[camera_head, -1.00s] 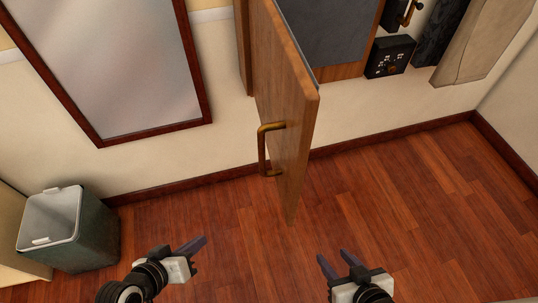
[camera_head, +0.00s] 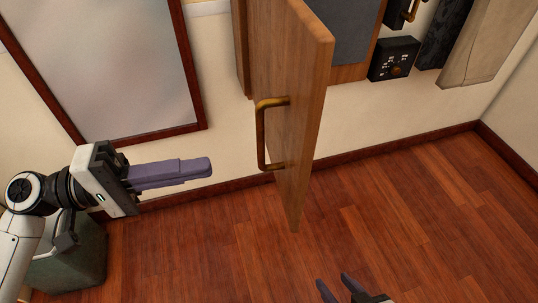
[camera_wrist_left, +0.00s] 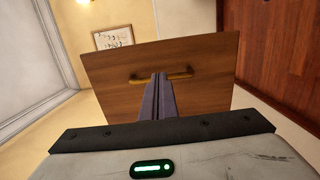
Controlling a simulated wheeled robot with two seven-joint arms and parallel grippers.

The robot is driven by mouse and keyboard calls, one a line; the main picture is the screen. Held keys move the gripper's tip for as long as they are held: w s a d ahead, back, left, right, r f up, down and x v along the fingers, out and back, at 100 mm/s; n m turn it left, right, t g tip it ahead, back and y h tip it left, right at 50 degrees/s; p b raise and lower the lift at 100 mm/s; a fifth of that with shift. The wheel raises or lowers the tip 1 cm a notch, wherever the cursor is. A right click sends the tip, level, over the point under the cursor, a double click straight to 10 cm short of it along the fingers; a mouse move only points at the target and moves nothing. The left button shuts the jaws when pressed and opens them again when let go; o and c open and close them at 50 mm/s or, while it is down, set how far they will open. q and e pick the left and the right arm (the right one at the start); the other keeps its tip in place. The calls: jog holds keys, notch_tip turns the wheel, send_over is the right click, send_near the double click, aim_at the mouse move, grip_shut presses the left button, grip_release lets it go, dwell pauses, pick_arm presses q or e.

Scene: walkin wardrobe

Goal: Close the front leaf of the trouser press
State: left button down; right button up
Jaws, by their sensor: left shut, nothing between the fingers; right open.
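The front leaf (camera_head: 302,95) of the trouser press stands swung open from the wall, a wooden panel with a brass handle (camera_head: 262,135) on its left face. The grey pad and wooden back of the press (camera_head: 345,32) show behind it. My left gripper (camera_head: 208,168) is shut and empty, left of the leaf and apart from it, pointing towards the handle. In the left wrist view the leaf (camera_wrist_left: 205,62) faces the shut fingers (camera_wrist_left: 158,82), which overlap part of the handle (camera_wrist_left: 180,75). My right gripper (camera_head: 335,288) is open and empty at the bottom edge, partly cut off.
A framed mirror (camera_head: 110,70) hangs on the wall at left. A bin (camera_head: 75,262) stands on the floor behind my left arm. A black control box (camera_head: 393,58) and hanging garments (camera_head: 485,45) are right of the press. The wooden floor (camera_head: 410,215) at right is clear.

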aim_at(291, 153)
pick_arm(q)
jog(key=p+x, duration=0.2)
jog(key=x, duration=1)
jog(key=shift+w+d, duration=0.1)
